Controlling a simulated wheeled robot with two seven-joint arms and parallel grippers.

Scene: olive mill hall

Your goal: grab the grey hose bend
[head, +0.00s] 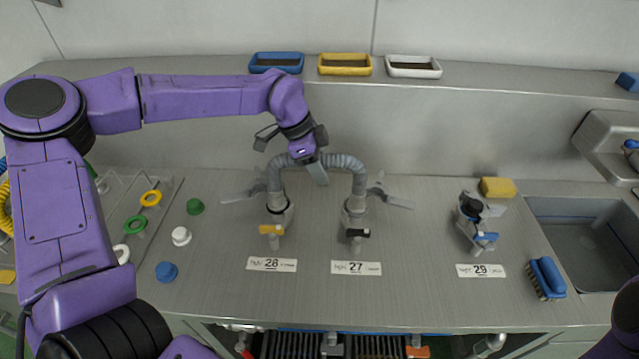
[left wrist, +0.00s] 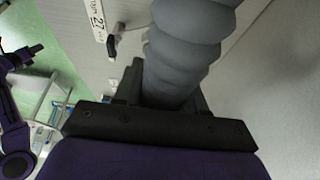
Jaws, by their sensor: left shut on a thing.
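The grey hose bend (head: 350,164) is a ribbed arch spanning two upright fittings on the steel worktop. Its left leg goes down into the fitting (head: 279,213) behind label 28, its right leg into the fitting (head: 354,215) behind label 27. My left gripper (head: 311,164) comes from above and is shut on the top of the arch, left of its right-hand curve. In the left wrist view the ribbed hose bend (left wrist: 185,45) runs up from the jaws (left wrist: 160,100). The fingertips are partly hidden there. My right gripper is out of view.
A third fitting (head: 474,220) with a blue lever stands behind label 29. A yellow sponge (head: 497,187), blue brush (head: 546,278) and sink (head: 590,235) are at right. Loose caps (head: 181,236) lie at left. Three trays (head: 345,64) line the back ledge. The worktop's front strip is clear.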

